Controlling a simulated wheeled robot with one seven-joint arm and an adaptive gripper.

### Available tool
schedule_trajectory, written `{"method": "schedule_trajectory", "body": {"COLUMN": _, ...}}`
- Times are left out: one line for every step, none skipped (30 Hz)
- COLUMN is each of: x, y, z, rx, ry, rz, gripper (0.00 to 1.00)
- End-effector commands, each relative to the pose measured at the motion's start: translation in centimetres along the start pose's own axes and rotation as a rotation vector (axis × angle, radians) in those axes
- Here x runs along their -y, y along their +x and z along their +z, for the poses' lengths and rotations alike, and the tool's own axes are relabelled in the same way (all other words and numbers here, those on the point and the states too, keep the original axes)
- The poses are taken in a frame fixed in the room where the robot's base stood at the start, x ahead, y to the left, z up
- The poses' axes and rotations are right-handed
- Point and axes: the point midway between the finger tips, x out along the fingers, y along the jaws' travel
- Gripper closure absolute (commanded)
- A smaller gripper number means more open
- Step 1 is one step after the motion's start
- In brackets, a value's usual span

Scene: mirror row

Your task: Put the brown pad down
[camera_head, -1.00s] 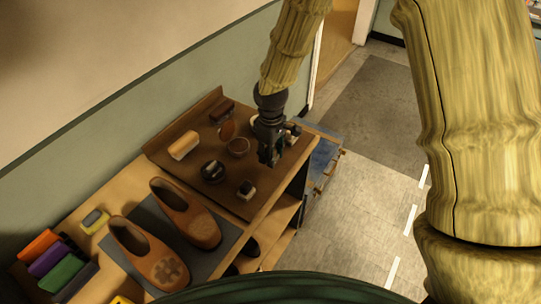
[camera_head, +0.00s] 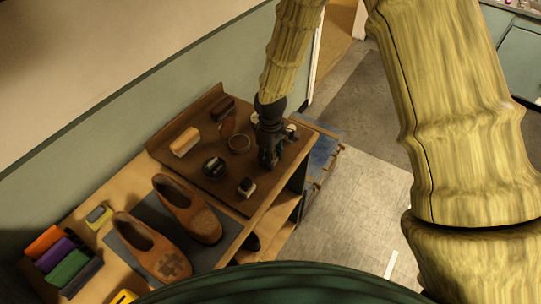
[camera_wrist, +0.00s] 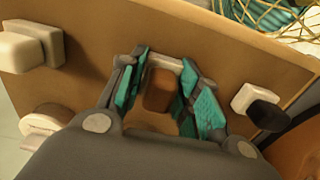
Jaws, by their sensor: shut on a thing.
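My gripper (camera_head: 267,160) is low over the right part of the brown tray (camera_head: 178,166) on the bench top. In the wrist view, its teal-padded fingers (camera_wrist: 165,75) are closed on the brown pad (camera_wrist: 158,90), which shows as a small brown block between them. The head view does not show the pad clearly, as the gripper hides it. I cannot tell whether the pad touches the tray.
The tray also holds an orange-and-white brush (camera_head: 185,142), a dark brown brush (camera_head: 222,107), a round black item (camera_head: 213,167), a round tin (camera_head: 239,143) and a black-and-white item (camera_head: 246,187). Brown shoes (camera_head: 188,210) stand on a grey mat nearby.

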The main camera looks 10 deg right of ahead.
Motion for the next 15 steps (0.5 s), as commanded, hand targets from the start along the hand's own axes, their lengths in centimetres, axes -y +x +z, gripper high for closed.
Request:
{"method": "schedule_trajectory", "body": {"x": 0.01, "y": 0.21, "z": 0.01, "rx": 0.000, "ry": 0.000, "rz": 0.000, "gripper": 0.97}}
{"method": "schedule_trajectory", "body": {"x": 0.00, "y": 0.12, "z": 0.00, "rx": 0.000, "ry": 0.000, "rz": 0.000, "gripper": 0.61}}
{"method": "schedule_trajectory", "body": {"x": 0.00, "y": 0.11, "z": 0.00, "rx": 0.000, "ry": 0.000, "rz": 0.000, "gripper": 0.54}}
{"method": "schedule_trajectory", "body": {"x": 0.00, "y": 0.11, "z": 0.00, "rx": 0.000, "ry": 0.000, "rz": 0.000, "gripper": 0.49}}
{"method": "schedule_trajectory", "body": {"x": 0.00, "y": 0.11, "z": 0.00, "rx": 0.000, "ry": 0.000, "rz": 0.000, "gripper": 0.45}}
{"method": "schedule_trajectory", "body": {"x": 0.00, "y": 0.11, "z": 0.00, "rx": 0.000, "ry": 0.000, "rz": 0.000, "gripper": 0.45}}
{"method": "schedule_trajectory", "body": {"x": 0.00, "y": 0.11, "z": 0.00, "rx": 0.000, "ry": 0.000, "rz": 0.000, "gripper": 0.45}}
{"method": "schedule_trajectory", "body": {"x": 0.00, "y": 0.11, "z": 0.00, "rx": 0.000, "ry": 0.000, "rz": 0.000, "gripper": 0.45}}
{"method": "schedule_trajectory", "body": {"x": 0.00, "y": 0.11, "z": 0.00, "rx": 0.000, "ry": 0.000, "rz": 0.000, "gripper": 0.45}}
{"method": "schedule_trajectory", "body": {"x": 0.00, "y": 0.10, "z": 0.00, "rx": 0.000, "ry": 0.000, "rz": 0.000, "gripper": 0.45}}
{"method": "schedule_trajectory", "body": {"x": 0.00, "y": 0.10, "z": 0.00, "rx": 0.000, "ry": 0.000, "rz": 0.000, "gripper": 0.45}}
{"method": "schedule_trajectory", "body": {"x": 0.00, "y": 0.10, "z": 0.00, "rx": 0.000, "ry": 0.000, "rz": 0.000, "gripper": 0.45}}
{"method": "schedule_trajectory", "body": {"x": 0.00, "y": 0.09, "z": 0.00, "rx": 0.000, "ry": 0.000, "rz": 0.000, "gripper": 0.45}}
{"method": "schedule_trajectory", "body": {"x": 0.00, "y": 0.04, "z": -0.01, "rx": 0.000, "ry": 0.000, "rz": 0.000, "gripper": 0.45}}
{"method": "schedule_trajectory", "body": {"x": 0.00, "y": -0.08, "z": -0.01, "rx": 0.000, "ry": 0.000, "rz": 0.000, "gripper": 0.45}}
